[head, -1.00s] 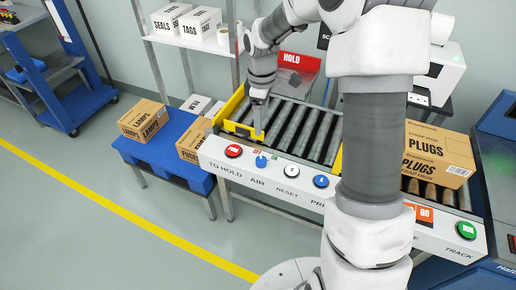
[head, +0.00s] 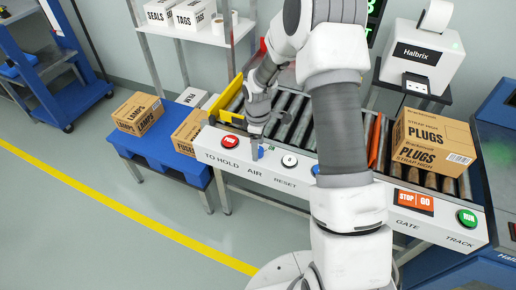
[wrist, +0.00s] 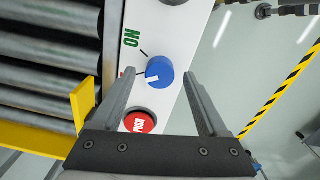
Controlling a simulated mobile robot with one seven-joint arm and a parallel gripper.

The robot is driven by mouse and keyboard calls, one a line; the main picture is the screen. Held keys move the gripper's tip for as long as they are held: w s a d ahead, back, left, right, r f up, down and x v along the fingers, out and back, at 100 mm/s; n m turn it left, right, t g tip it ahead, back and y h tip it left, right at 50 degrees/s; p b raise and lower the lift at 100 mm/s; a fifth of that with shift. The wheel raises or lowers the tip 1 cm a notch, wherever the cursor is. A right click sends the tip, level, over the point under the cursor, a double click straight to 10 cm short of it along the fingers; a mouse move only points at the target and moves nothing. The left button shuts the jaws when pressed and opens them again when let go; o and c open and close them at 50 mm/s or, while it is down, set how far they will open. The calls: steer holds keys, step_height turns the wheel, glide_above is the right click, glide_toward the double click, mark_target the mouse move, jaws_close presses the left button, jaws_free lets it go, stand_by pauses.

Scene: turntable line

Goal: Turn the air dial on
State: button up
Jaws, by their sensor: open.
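The air dial (wrist: 160,72) is a round blue knob on the white control panel, with a white pointer mark on its face. In the wrist view the mark points left, away from the green ON label (wrist: 131,38). My gripper (wrist: 160,78) is open, with one finger on each side of the dial. Contact with the knob cannot be told. In the head view, my gripper (head: 256,141) is at the dial (head: 262,153) and partly hides it. The off label is mostly hidden behind a finger in the wrist view.
The red HOLD button (head: 229,142) and white RESET button (head: 289,160) flank the dial. Rollers (head: 298,115) and a yellow guard (head: 235,90) lie behind the panel. A PLUGS box (head: 425,140) stands on the line at the right.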

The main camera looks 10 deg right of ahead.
steer(key=shift+f, duration=0.4)
steer(key=shift+c, duration=0.4)
jaws_close()
steer(key=m+b, duration=0.1)
steer(key=m, duration=0.4)
steer(key=shift+m, duration=0.3)
steer(key=m+b, duration=0.1)
steer(key=m, duration=0.5)
steer(key=shift+m, duration=0.3)
